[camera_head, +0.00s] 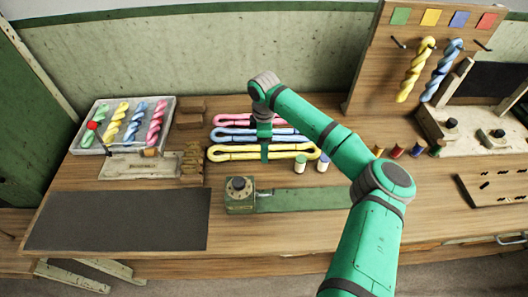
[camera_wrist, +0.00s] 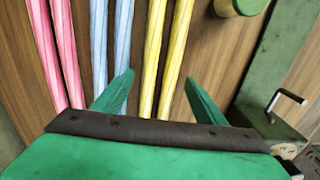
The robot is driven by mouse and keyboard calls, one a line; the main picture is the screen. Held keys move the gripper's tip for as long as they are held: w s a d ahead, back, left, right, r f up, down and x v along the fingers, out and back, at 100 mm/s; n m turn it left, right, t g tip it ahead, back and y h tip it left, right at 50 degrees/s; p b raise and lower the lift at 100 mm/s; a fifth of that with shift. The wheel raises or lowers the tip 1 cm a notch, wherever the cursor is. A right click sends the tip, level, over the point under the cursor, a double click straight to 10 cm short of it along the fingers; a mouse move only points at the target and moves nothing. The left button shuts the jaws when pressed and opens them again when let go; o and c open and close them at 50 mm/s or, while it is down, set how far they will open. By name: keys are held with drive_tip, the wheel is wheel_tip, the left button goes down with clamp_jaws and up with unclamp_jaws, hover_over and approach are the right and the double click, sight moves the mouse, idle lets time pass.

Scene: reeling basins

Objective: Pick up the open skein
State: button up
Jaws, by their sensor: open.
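Three open skeins lie as long loops on the wooden table: pink (camera_head: 236,119), blue (camera_head: 228,133) and yellow (camera_head: 228,153) in the head view. In the wrist view the pink (camera_wrist: 62,50), blue (camera_wrist: 125,40) and yellow (camera_wrist: 180,45) strands run side by side. My gripper (camera_head: 265,152) is over the middle of the skeins, pointing down. In the wrist view its fingers (camera_wrist: 160,78) are open and empty. The yellow strands pass between the fingers, and the left finger overlaps the blue strands. The height above the skeins is hard to tell.
Two small capped jars (camera_head: 300,165) stand close to the yellow skein's right end. A green metal device (camera_head: 240,195) is in front. A tray (camera_head: 88,148) of twisted skeins is at left, and a peg board (camera_head: 375,75) is at right. The dark mat (camera_head: 120,220) is clear.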

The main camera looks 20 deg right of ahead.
drive_tip(key=shift+f, duration=0.65)
drive_tip(key=c, duration=1.2)
drive_tip(key=shift+o, duration=0.2)
drive_tip(key=shift+w+r, duration=0.1)
drive_tip(key=shift+r, duration=0.05)
